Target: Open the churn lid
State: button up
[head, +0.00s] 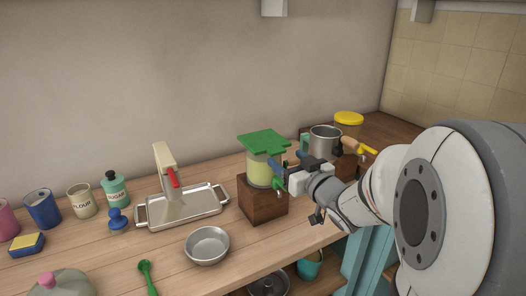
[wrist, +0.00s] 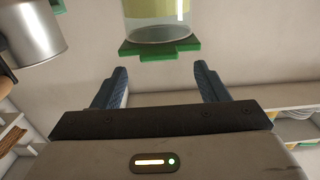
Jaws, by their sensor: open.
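The churn (head: 260,172) is a clear jar with pale yellow contents on a wooden block. Its green, cross-shaped lid (head: 265,141) lies across the top of the jar. A green handle-like piece (head: 278,184) shows low on its right side. My gripper (head: 286,164) is at the churn's right side, below lid height, and partly covers the jar's edge. In the wrist view the churn (wrist: 157,12) hangs upside down at the top, with the lid (wrist: 160,49) beyond and between my open, empty gripper fingers (wrist: 161,72). I see no contact with the lid.
A metal pot (head: 325,138) stands right of the churn, near my wrist; it also shows in the wrist view (wrist: 32,30). A metal bowl (head: 207,245) sits in front. Open counter lies between them.

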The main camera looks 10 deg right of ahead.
aim_at(279, 152)
jog(key=shift+x, duration=1.8)
